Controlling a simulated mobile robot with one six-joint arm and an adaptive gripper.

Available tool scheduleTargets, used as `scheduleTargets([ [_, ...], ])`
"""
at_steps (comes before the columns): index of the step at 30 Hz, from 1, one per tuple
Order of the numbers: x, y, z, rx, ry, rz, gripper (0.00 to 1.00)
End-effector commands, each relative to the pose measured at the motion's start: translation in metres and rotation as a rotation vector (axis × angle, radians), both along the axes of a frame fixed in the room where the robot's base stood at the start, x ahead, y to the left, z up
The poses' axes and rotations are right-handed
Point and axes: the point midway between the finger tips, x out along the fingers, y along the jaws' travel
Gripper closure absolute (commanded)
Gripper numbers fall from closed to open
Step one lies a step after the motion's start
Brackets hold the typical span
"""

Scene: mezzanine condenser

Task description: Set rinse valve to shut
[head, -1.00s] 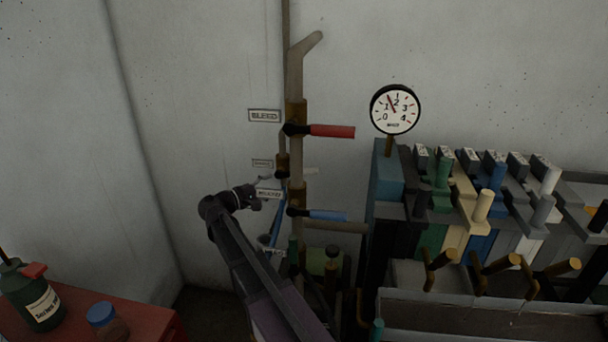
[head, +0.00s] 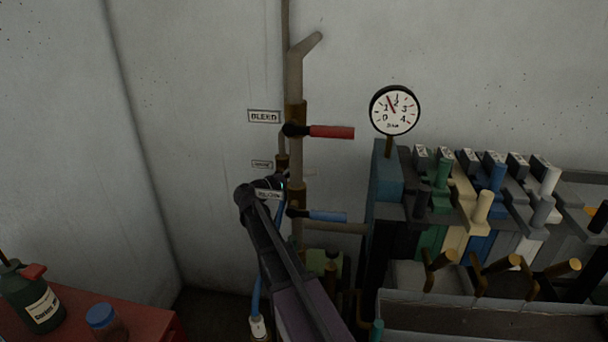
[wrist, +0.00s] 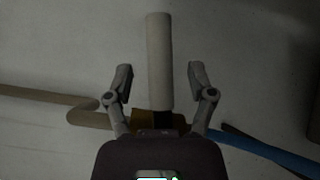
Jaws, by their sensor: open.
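A valve with a pale, whitish lever (head: 308,172) sits on the thin pipe at the wall, under a small label (head: 262,164) too blurred to read. In the wrist view the pale lever (wrist: 159,55) runs up the middle of the picture from a brass body (wrist: 152,120). My gripper (wrist: 159,78) is open, with one finger on each side of the lever and a gap on both sides. How deep the lever lies between the fingers cannot be told. In the head view my gripper (head: 281,184) is at this valve and partly hides it.
A red lever (head: 331,132) beside the BLEED label (head: 264,116) is above, and a blue lever (head: 327,216) is below. A pressure gauge (head: 395,110) and a bank of coloured levers stand at the right. A red cabinet (head: 140,318) with bottles is at lower left.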

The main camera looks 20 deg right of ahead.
Motion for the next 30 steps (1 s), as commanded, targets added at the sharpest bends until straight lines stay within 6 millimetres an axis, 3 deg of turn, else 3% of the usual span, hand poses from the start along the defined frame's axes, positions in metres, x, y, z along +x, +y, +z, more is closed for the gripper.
scheduleTargets([
  [9,0.006,-0.026,0.0,0.0,0.0,0.001,0.29],
  [20,0.007,-0.028,0.0,0.001,0.0,0.002,0.29],
  [23,0.007,-0.028,0.0,0.0,0.0,0.002,0.53],
  [27,0.007,-0.028,0.0,0.0,0.0,0.002,0.94],
  [28,0.007,-0.028,0.0,0.0,0.0,0.002,1.0],
  [30,0.007,-0.028,0.0,0.0,0.0,0.002,1.0],
])
